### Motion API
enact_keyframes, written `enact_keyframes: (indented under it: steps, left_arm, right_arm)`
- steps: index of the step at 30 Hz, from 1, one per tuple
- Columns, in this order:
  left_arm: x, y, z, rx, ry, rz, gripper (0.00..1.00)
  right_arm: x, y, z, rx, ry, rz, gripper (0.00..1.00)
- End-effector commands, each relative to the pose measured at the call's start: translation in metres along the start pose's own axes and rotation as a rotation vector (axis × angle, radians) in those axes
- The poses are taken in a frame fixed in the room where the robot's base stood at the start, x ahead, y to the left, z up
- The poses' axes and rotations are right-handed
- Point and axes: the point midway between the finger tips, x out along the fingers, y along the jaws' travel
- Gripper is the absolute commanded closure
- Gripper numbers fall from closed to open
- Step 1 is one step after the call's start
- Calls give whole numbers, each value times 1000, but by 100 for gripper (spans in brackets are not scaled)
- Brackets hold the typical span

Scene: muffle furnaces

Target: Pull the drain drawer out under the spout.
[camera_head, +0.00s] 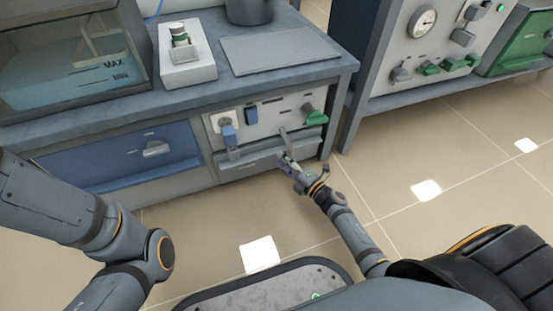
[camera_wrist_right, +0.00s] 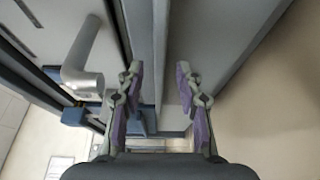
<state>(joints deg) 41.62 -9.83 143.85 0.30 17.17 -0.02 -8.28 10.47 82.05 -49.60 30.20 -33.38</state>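The drain drawer (camera_head: 250,167) is a low grey front under the valve panel, and it looks pushed in. The spout (camera_head: 284,138) is a short bent grey pipe above its right part. In the right wrist view the spout (camera_wrist_right: 82,58) shows at the left. My right gripper (camera_head: 289,164) is at the right part of the drawer front, just below the spout. In the wrist view its purple-padded fingers (camera_wrist_right: 161,88) are apart. A grey lip of the drawer (camera_wrist_right: 160,45) runs between them; I cannot tell whether they touch it. My left gripper is out of view.
The valve panel (camera_head: 266,114) carries blue fittings and a green valve handle (camera_head: 315,117). A blue drawer (camera_head: 120,157) is at the left. The bench top (camera_head: 200,97) bears a water tank (camera_head: 75,55) and a white holder (camera_head: 186,65). The floor (camera_head: 215,215) before the bench is clear.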

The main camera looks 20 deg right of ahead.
Motion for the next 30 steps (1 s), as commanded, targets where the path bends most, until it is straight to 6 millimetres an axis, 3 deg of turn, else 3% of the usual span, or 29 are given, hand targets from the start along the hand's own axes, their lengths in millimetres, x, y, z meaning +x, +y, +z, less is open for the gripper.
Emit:
enact_keyframes:
  steps: [6, 15, 23, 30]
  left_arm:
    - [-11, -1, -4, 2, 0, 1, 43]
    - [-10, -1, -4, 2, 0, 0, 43]
    - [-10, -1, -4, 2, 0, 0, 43]
    - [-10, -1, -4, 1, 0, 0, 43]
  right_arm:
    - [27, -1, 0, 1, 0, 0, 64]
    - [30, 0, 0, 2, 0, -2, 64]
    - [30, 0, 0, 1, 0, -2, 98]
    - [30, 0, 0, 1, 0, -2, 100]
